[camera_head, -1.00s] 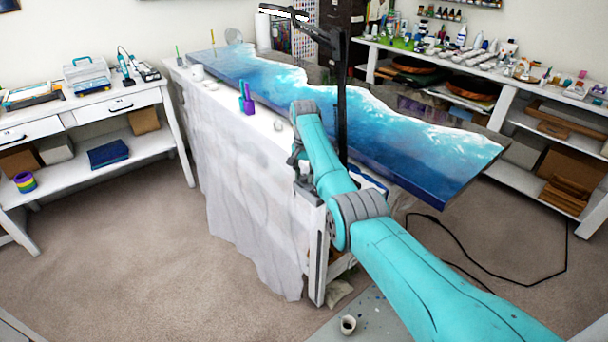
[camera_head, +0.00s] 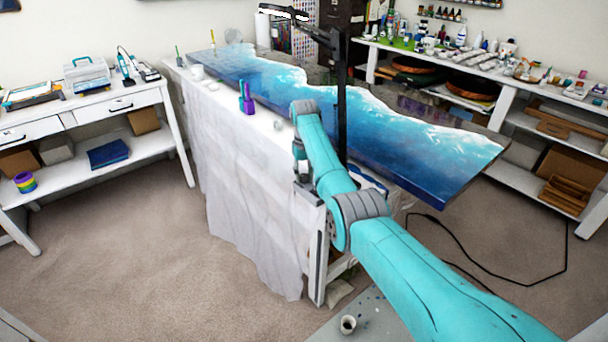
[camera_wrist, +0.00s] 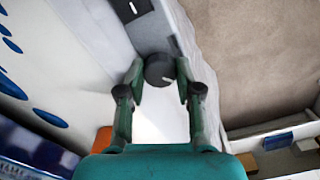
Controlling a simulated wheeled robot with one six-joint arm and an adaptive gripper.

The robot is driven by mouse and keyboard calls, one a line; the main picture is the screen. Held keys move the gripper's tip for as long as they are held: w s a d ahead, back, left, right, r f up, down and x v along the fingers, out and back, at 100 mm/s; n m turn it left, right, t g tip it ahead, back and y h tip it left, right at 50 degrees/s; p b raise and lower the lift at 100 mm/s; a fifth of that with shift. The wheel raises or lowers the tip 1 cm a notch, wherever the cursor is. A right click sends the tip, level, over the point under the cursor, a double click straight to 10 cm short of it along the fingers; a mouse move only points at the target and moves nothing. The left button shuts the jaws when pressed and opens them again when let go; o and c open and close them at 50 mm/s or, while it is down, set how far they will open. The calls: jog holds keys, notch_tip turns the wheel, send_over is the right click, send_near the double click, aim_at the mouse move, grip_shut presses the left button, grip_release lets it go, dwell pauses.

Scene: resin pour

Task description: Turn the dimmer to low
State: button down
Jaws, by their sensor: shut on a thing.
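The dimmer is a round dark knob (camera_wrist: 158,70) with a short white pointer mark, on a grey panel (camera_wrist: 148,37) in the wrist view. Its mark points to the right and slightly down in that view. My gripper (camera_wrist: 161,75) has its two green fingers closed on the knob, one on each side. A black plate with a white mark (camera_wrist: 131,8) lies on the panel beyond the knob. In the head view the dimmer and my fingertips are hidden; my wrist hangs at the near edge of the cloth-covered table.
The blue and white resin slab (camera_head: 400,140) covers most of the table beside my arm. A black lamp stand (camera_head: 342,100) rises right behind my wrist. Purple and teal cups (camera_head: 247,100) stand on the table edge to the left. The carpet to the left is clear.

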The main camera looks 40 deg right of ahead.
dwell(0.4)
jog(key=c, duration=1.1)
grip_release()
jog(key=shift+o, duration=0.2)
